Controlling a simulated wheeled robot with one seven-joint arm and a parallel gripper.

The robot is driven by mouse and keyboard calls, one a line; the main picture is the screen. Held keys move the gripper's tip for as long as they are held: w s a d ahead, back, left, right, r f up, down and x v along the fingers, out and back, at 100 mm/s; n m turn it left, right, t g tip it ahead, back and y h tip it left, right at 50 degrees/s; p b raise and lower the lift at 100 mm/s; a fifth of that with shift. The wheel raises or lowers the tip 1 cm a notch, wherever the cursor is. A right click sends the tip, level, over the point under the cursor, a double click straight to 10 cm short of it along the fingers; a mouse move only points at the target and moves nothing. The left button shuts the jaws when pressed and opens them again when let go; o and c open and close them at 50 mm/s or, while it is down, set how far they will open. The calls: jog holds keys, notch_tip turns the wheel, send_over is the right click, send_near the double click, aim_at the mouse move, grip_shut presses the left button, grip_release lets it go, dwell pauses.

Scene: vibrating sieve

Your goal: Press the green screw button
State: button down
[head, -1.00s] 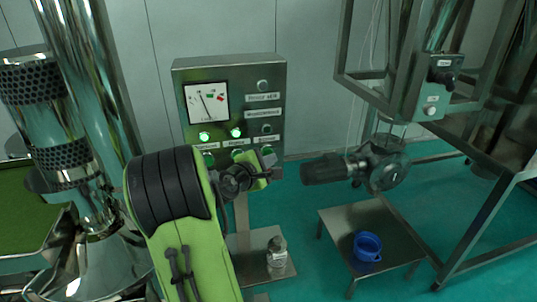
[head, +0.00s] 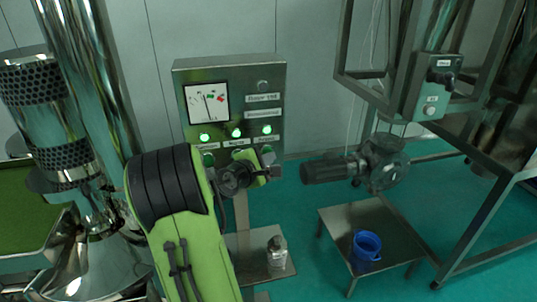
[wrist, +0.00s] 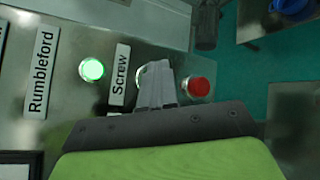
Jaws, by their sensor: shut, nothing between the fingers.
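The grey control panel (head: 232,105) stands ahead, with three lit green lamps in a row; the right lamp (head: 267,129) is one of them. In the wrist view, a lit green lamp (wrist: 92,69) sits left of the label "Screw" (wrist: 120,74). Right of the label, a round button rim (wrist: 141,76) shows, mostly hidden behind my fingers; its color is not clear. A red button (wrist: 197,88) is just right of the fingers. My gripper (wrist: 158,86) is shut and empty, its tips at the hidden button; I cannot tell whether they touch it.
A motor (head: 330,169) juts out right of the panel. A low metal table (head: 345,220) holds a blue bucket (head: 366,247). A small jar (head: 277,252) stands on a plate below the panel. A steel column is at left, a metal frame at right.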

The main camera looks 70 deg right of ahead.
jog(key=shift+a, duration=0.1)
jog(key=shift+s+a+b, duration=0.3)
jog(key=shift+s+a, duration=0.15)
jog(key=shift+a, duration=0.25)
jog(key=shift+s+a+b, duration=0.25)
jog(key=shift+s+a, duration=0.15)
jog(key=shift+a, duration=0.3)
jog(key=shift+s+a+b, duration=0.2)
jog(key=shift+s+a, duration=0.25)
jog(key=shift+a, duration=0.25)
jog(key=shift+s+a+b, duration=0.25)
jog(key=shift+s+a, duration=0.15)
jog(key=shift+a, duration=0.3)
